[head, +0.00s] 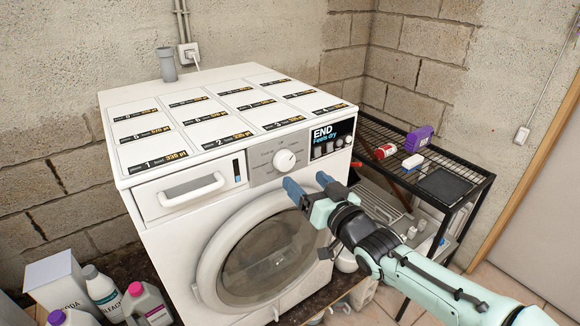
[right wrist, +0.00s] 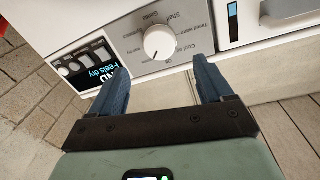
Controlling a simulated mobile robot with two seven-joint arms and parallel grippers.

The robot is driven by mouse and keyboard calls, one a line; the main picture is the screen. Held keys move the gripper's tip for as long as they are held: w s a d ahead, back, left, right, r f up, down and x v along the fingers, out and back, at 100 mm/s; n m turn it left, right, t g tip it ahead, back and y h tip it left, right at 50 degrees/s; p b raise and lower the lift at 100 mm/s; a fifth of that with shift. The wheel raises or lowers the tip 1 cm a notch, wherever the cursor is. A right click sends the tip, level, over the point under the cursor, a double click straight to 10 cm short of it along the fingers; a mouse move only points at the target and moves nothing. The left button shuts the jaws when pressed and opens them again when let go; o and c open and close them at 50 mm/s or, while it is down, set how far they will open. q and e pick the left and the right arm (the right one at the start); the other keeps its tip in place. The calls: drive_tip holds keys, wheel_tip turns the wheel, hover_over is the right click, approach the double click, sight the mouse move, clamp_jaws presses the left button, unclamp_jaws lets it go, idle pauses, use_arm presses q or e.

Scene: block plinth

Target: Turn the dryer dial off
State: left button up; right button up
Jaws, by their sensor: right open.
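The white dryer (head: 175,225) stands against the back wall, with a grey control panel on its front top edge. The round white dial (head: 285,160) sits on that panel, left of a dark display reading "END Feels dry" (head: 331,136). The dial also shows in the right wrist view (right wrist: 158,42), ahead of the fingers and apart from them. My right gripper (head: 307,187) is open and empty just below and right of the dial in the head view. Its two blue fingers (right wrist: 160,85) are spread with the dial beyond the gap. My left gripper is not in view.
A black wire rack (head: 465,172) with a purple container (head: 418,138) and a red-and-white can (head: 385,151) stands right of the dryer. Bottles (head: 102,290) and a white box (head: 60,283) are at lower left. The drawer handle (head: 192,189) projects left of the dial.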

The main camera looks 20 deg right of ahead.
sight(287, 163)
drive_tip(key=p+x, duration=0.1)
drive_tip(key=x, duration=0.6)
drive_tip(key=shift+w+a, duration=0.1)
drive_tip(key=shift+w, duration=0.15)
drive_tip(key=c, duration=1)
